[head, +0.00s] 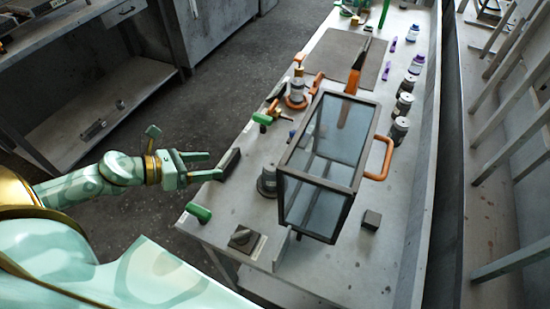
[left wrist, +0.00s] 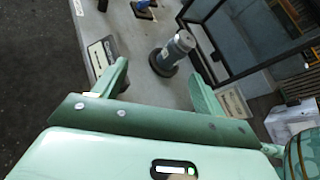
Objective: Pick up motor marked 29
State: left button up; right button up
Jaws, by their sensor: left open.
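A grey cylindrical motor (head: 267,181) on a dark round base stands on the bench, left of the glass-sided case. It also shows in the left wrist view (left wrist: 174,52), beyond and between the fingertips. Several more grey motor-like cylinders (head: 401,130) stand in a row along the bench's right side. No number 29 is readable on any of them. My left gripper (head: 214,166) is open and empty at the bench's left edge, left of the near motor and apart from it. In the left wrist view its two fingers (left wrist: 160,78) are spread. My right gripper is not in view.
A dark-framed glass case (head: 335,128) with an orange handle (head: 381,158) stands right of the near motor. A dark label plate (head: 230,163) lies at the left edge. Green-handled tools (head: 199,212), a small grey block (head: 371,220) and a dark mat (head: 342,55) are also on the bench.

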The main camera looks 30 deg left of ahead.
aim_at(264, 169)
pick_arm(q)
jog(key=w+d+m, duration=0.1)
jog(key=w+d, duration=0.1)
jog(key=d, duration=0.1)
jog(key=w+d+f+m+h, duration=0.1)
jog(key=w+d+m, duration=0.1)
jog(key=d, duration=0.1)
jog(key=w+d+f+m+g+b, duration=0.1)
jog(key=d+m, duration=0.1)
jog(key=d, duration=0.1)
jog(key=shift+w+d+f, duration=0.25)
jog(key=shift+w+d, duration=0.1)
jog(key=shift+w, duration=0.05)
jog(key=shift+w+d+f, duration=0.3)
jog(key=shift+w, duration=0.1)
jog(key=x, duration=0.5)
jog(key=shift+s, duration=0.1)
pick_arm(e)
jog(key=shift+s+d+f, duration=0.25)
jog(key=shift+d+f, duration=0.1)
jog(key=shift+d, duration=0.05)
pick_arm(q)
jog(key=c, duration=1.3)
